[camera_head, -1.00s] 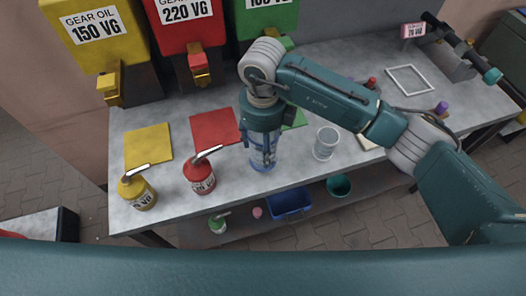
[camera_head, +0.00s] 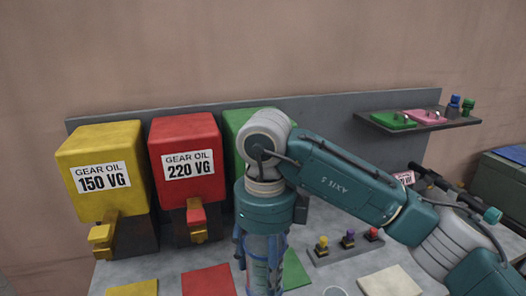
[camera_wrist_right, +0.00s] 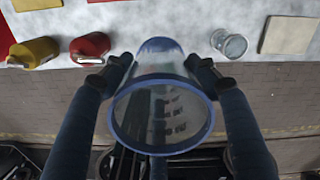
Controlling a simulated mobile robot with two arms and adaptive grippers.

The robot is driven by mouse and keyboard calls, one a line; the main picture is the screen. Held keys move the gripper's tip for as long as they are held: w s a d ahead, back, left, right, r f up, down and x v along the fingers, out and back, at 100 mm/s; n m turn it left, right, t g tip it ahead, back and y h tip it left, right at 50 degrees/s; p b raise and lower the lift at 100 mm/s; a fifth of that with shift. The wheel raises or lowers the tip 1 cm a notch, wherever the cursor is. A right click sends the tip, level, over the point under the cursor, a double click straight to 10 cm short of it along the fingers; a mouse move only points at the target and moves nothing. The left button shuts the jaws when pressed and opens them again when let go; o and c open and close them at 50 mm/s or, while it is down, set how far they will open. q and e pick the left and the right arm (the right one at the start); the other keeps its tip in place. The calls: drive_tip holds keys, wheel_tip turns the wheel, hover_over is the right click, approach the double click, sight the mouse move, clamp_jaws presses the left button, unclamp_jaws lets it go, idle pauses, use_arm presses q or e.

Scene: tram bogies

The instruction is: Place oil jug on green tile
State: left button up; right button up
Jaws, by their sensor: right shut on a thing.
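My right gripper (camera_head: 262,258) is shut on a clear cylindrical vessel with blue rims (camera_wrist_right: 160,118). It also shows below the wrist in the head view (camera_head: 262,275). In the right wrist view my fingers (camera_wrist_right: 158,72) clasp it from both sides. The green tile (camera_head: 296,272) lies on the bench just right of the held vessel, partly hidden by it. Two spouted oil jugs, yellow (camera_wrist_right: 35,52) and red (camera_wrist_right: 90,46), stand near the bench edge in the right wrist view. I cannot tell which vessel the task means. My left gripper is not in view.
Yellow (camera_head: 103,180), red (camera_head: 187,165) and green (camera_head: 246,122) oil dispensers stand along the back. Red (camera_head: 208,282) and yellow (camera_head: 133,289) tiles lie before them. A clear glass (camera_wrist_right: 230,43) and beige tile (camera_head: 391,281) are to the right, near a coloured-knob block (camera_head: 346,245).

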drive_tip(key=s+d+f+n, duration=0.2)
drive_tip(key=d+n, duration=0.4)
drive_tip(key=n, duration=0.3)
drive_tip(key=s+d+f+n, duration=0.3)
drive_tip(key=s+d+n, duration=0.2)
drive_tip(key=n, duration=0.4)
drive_tip(key=s+d+f+n, duration=0.3)
drive_tip(key=d+n, duration=0.5)
drive_tip(key=n, duration=0.1)
drive_tip(key=shift+s, duration=0.3)
drive_tip(key=shift+f, duration=0.1)
